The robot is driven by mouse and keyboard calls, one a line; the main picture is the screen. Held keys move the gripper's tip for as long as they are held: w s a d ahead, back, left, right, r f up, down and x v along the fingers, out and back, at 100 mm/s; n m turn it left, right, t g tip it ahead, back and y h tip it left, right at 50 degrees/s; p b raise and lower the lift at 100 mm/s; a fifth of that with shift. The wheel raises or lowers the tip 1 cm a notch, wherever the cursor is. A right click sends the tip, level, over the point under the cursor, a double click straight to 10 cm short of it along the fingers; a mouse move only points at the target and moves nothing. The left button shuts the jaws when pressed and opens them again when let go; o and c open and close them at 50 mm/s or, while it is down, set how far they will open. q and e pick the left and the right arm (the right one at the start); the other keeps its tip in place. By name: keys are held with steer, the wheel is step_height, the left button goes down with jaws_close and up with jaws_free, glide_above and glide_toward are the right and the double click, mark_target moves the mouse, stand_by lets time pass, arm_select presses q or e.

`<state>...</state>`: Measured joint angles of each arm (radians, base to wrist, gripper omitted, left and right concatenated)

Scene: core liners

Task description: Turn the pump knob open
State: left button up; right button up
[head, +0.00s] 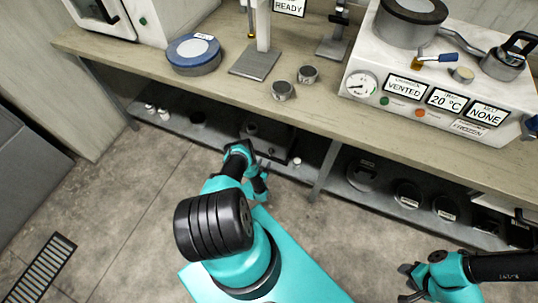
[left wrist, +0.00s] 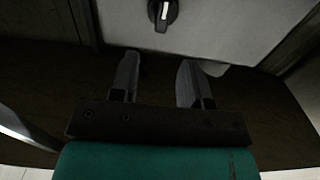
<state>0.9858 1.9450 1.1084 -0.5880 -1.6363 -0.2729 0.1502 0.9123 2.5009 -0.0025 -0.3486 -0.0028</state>
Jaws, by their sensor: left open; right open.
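A black knob (left wrist: 162,12) with a white pointer mark sits on a light grey panel (left wrist: 215,25) at the top of the left wrist view. The pointer stands nearly vertical in that view. My left gripper (left wrist: 160,62) is open and empty, its two fingers apart below the knob and not touching it. In the head view my left gripper (head: 264,172) is low in front of the bench, by a dark box (head: 268,136) on the lower shelf; the knob cannot be made out there. My right gripper (head: 407,282) is open and empty at the lower right, away from the bench.
The bench top (head: 180,85) overhangs the lower shelf (head: 160,120). A bench leg (head: 324,170) stands right of the dark box, with dark round vessels (head: 408,192) beyond it. A white instrument (head: 440,85) with labels stands on the bench.

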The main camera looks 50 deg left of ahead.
mark_target(270, 153)
arm_select(q)
steer(key=x, duration=0.7)
steer(key=shift+s, duration=0.1)
jaws_close()
